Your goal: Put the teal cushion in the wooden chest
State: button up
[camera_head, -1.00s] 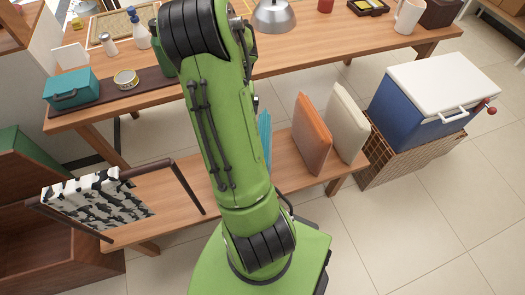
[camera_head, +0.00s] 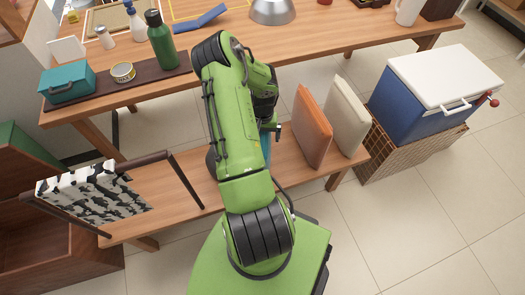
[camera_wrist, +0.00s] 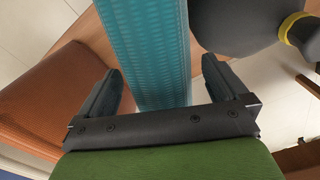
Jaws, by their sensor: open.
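The teal cushion (camera_wrist: 152,45) stands on edge in the wrist view, running up between the two fingers of my gripper (camera_wrist: 160,75). The fingers are open, one on each side of it, with visible gaps. In the head view only a sliver of the teal cushion (camera_head: 278,131) shows beside my arm, on the low bench. My gripper is mostly hidden there by my arm. The brown wooden chest (camera_head: 75,262) is at the lower left, only partly in view.
An orange cushion (camera_head: 311,130) and a cream cushion (camera_head: 348,118) stand right of the teal one. A dark rounded thing (camera_wrist: 235,25) is close to my gripper. A blue cooler (camera_head: 410,100) stands right.

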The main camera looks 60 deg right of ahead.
jog(key=shift+f, duration=0.8)
jog(key=shift+c, duration=0.3)
